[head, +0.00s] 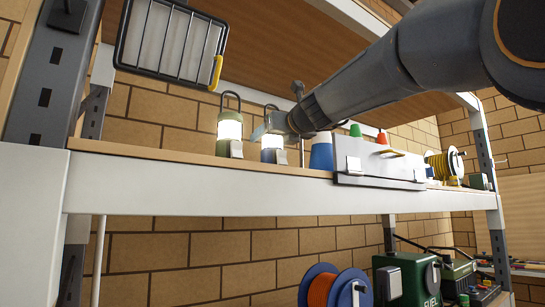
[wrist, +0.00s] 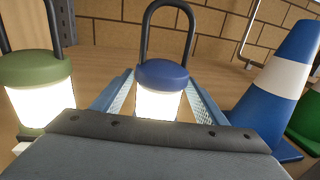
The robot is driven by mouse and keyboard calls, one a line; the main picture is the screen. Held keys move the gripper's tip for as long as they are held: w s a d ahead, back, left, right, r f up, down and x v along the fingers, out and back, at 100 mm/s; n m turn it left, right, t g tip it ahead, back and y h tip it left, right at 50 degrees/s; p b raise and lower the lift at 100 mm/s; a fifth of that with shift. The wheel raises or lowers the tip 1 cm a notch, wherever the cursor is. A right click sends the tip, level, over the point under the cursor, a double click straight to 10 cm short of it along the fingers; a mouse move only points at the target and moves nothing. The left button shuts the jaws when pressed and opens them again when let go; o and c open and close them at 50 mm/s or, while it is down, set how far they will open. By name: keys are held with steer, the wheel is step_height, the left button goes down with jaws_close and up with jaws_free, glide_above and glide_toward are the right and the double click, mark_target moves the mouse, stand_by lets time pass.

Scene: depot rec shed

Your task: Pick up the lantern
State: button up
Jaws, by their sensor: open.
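Two lit lanterns with black loop handles stand on the shelf. The blue-topped lantern (head: 272,153) is at my gripper (head: 264,131); it fills the middle of the wrist view (wrist: 161,78). My gripper's jaws (wrist: 160,80) are open, with one finger on each side of this lantern. I cannot tell whether either finger touches it. The green-topped lantern (head: 229,128) stands to its left, outside the jaws, and also shows in the wrist view (wrist: 38,85). The blue lantern's lower part is hidden behind my gripper in the wrist view.
A blue and white cone (wrist: 281,80) stands close to the right finger. A grey case (head: 378,165) is further right on the shelf (head: 200,170), then a yellow cable reel (head: 437,165). A wire-guarded lamp (head: 170,45) hangs above. An upper shelf board (head: 270,40) is overhead.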

steer(key=x, duration=0.2)
steer(key=shift+w+a+p, duration=0.2)
steer(key=shift+w+p, duration=0.1)
steer(key=shift+w, duration=0.05)
steer(key=shift+c, duration=0.3)
jaws_close()
